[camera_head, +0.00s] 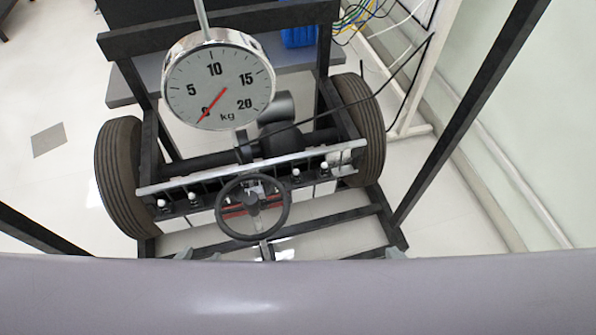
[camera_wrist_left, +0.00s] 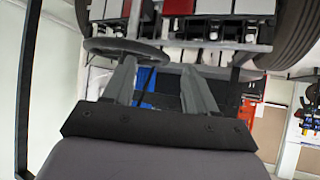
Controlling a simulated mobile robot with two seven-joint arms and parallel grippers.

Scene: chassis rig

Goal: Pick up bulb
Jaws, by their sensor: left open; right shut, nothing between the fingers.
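Several small white bulbs sit along the front crossbar of the chassis. In the head view one bulb (camera_head: 161,204) is at the far left, with another bulb (camera_head: 193,197) beside it. A third bulb (camera_head: 296,173) is right of the steering wheel, and one more bulb (camera_head: 323,167) is further right. My left gripper (camera_head: 199,256) shows only its fingertips at the lower edge, below the left bulbs and apart from them. In the left wrist view my left gripper (camera_wrist_left: 160,75) is open with nothing held. My right gripper (camera_head: 397,253) barely shows at lower right; it is shut and empty.
A steering wheel (camera_head: 253,207) stands in front of the crossbar (camera_head: 240,172). A round dial scale (camera_head: 218,86) hangs above. Tires stand at left (camera_head: 120,178) and right (camera_head: 362,130). Dark frame posts rise on both sides. Cables (camera_head: 365,15) hang at back right.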

